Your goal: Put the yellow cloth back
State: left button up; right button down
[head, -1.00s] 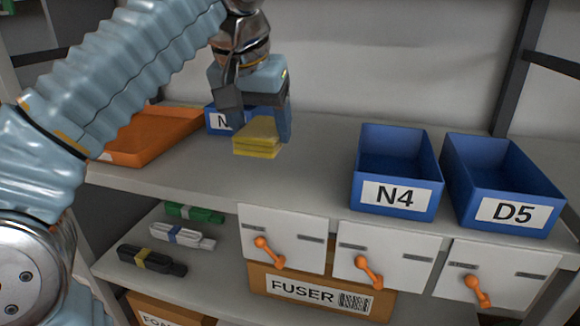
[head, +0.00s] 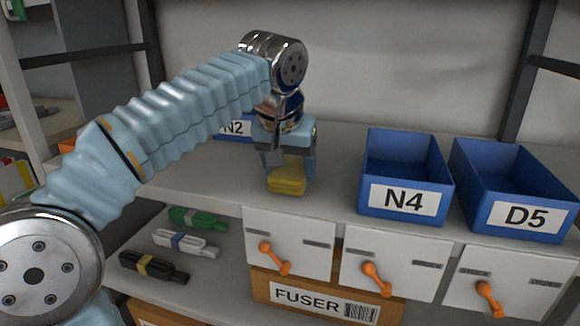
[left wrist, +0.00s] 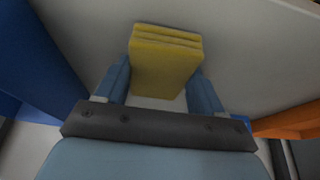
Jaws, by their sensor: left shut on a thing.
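The folded yellow cloth (head: 287,181) is between the fingers of my left gripper (head: 287,172), over the shelf top to the left of the blue N4 bin. My left gripper is shut on it. In the left wrist view the cloth (left wrist: 165,62) shows as a thick stack of folds pinched between the two blue fingers (left wrist: 160,85). Its lower end is close to the shelf top; I cannot tell whether it touches. My right gripper is not in view.
Blue bins N4 (head: 403,201) and D5 (head: 520,217) stand to the right; bin N2 (head: 234,127) is partly hidden behind my arm. An orange tray (head: 70,146) is mostly covered by my arm. Shelf top (head: 215,180) beside the cloth is clear.

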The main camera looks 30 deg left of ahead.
pick_arm(q)
jog(key=shift+f, duration=0.15)
jog(key=o, duration=0.9)
jog(key=shift+o, duration=0.2)
jog(key=shift+r, duration=0.4)
jog(key=p+v, duration=0.2)
jog(key=v, duration=0.9)
jog(key=shift+s+r, duration=0.2)
jog(key=shift+d, duration=0.1)
